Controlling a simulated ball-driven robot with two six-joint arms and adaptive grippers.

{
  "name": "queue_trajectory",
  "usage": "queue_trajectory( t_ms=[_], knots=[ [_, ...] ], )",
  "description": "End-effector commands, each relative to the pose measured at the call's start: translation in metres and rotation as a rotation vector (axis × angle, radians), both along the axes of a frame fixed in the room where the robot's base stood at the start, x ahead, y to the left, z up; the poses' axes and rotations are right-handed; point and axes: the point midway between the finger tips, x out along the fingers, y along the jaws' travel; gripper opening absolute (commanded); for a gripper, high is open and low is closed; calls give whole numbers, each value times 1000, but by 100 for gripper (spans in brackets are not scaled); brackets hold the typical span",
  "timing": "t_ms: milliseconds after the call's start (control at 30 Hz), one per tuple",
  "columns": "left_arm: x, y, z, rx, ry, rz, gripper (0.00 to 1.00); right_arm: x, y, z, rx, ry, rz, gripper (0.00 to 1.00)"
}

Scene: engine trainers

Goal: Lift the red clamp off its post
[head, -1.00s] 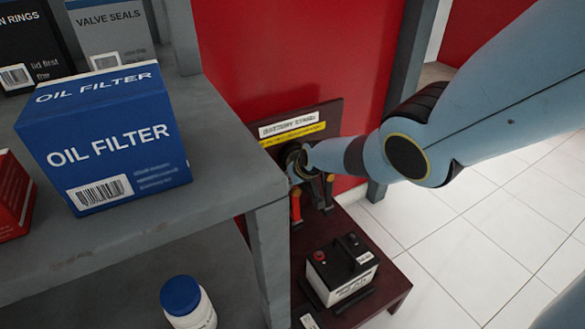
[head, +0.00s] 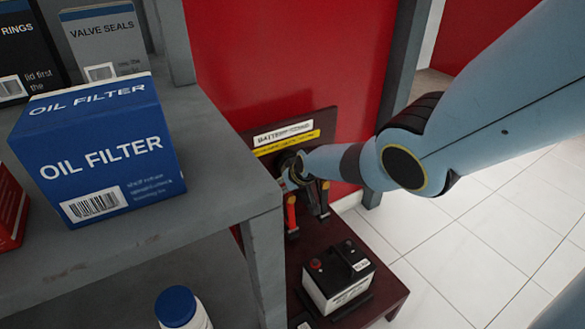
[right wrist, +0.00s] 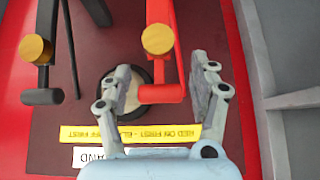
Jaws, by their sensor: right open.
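The red clamp (head: 291,212) hangs on the dark board of the battery stand in the head view, just below my right gripper (head: 291,172). In the right wrist view the red clamp (right wrist: 164,92) has a red bar and a brass-coloured round piece. My right gripper (right wrist: 161,88) is open there, with one finger on each side of the clamp's lower bar and visible gaps on both sides. The post that holds the clamp cannot be told clearly. My left gripper is not in view.
A black clamp (right wrist: 38,80) hangs beside the red one. A battery (head: 338,277) sits on the dark stand base (head: 388,291) below. A grey shelf (head: 215,215) with a blue oil filter box (head: 100,155) stands close on the left. White floor tiles are open at right.

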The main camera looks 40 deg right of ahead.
Motion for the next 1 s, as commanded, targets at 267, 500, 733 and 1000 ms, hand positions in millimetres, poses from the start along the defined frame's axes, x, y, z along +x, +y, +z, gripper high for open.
queue_trajectory(
  t_ms=[267,500,733,1000],
  knots=[
    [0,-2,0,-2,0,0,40,-12,2,14,-1,0,3,61],
    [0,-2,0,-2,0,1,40,-29,7,39,-4,0,1,61],
    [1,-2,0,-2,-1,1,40,-50,10,71,-5,-1,1,61],
    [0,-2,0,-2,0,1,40,-65,14,94,-3,-1,-1,61]
  ],
)
